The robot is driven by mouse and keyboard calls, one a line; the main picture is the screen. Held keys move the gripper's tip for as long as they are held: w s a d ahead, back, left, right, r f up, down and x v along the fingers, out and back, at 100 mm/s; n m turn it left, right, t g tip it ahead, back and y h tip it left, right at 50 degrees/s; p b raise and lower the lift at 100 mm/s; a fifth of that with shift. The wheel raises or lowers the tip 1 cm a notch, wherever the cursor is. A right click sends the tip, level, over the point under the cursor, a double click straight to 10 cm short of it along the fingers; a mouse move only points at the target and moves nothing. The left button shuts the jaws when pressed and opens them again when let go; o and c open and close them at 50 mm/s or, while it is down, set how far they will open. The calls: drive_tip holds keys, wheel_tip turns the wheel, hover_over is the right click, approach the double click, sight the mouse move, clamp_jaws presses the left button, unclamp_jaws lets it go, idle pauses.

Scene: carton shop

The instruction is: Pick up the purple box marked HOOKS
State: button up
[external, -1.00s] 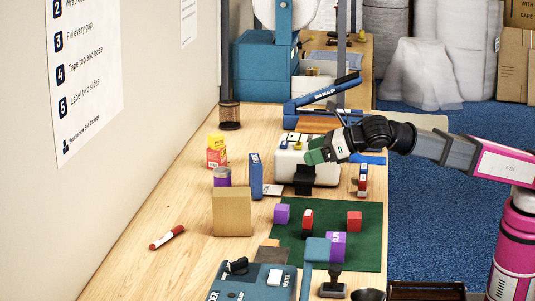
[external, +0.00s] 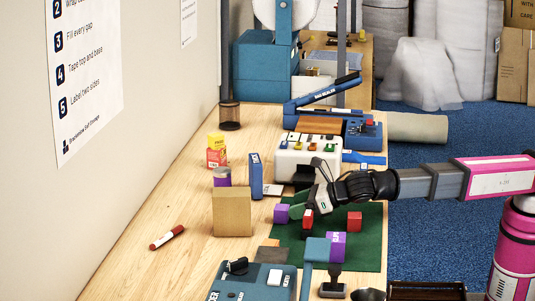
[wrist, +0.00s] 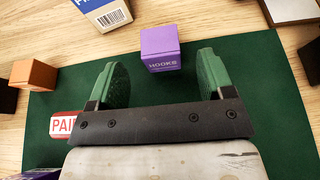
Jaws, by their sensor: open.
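The purple box marked HOOKS (wrist: 160,48) sits on the green mat, near its upper edge in the wrist view. In the external view it is the small purple box (external: 281,214) at the mat's left side. My gripper (external: 300,208) is low over the mat, just right of this box. In the wrist view my gripper (wrist: 160,64) is open and empty. The box stands just past and between its two green fingers, apart from both.
A red box with a white label (wrist: 64,123) lies beside the left finger, and an orange box (wrist: 34,73) sits at the mat's left edge. Another red box (external: 354,221) and a larger purple box (external: 337,246) share the mat. A tan box (external: 232,212) stands left of it.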

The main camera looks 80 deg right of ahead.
sight(275, 210)
drive_tip(key=x, duration=0.7)
drive_tip(key=shift+w+r, duration=0.1)
drive_tip(key=shift+r, duration=0.1)
drive_tip(key=c, duration=1)
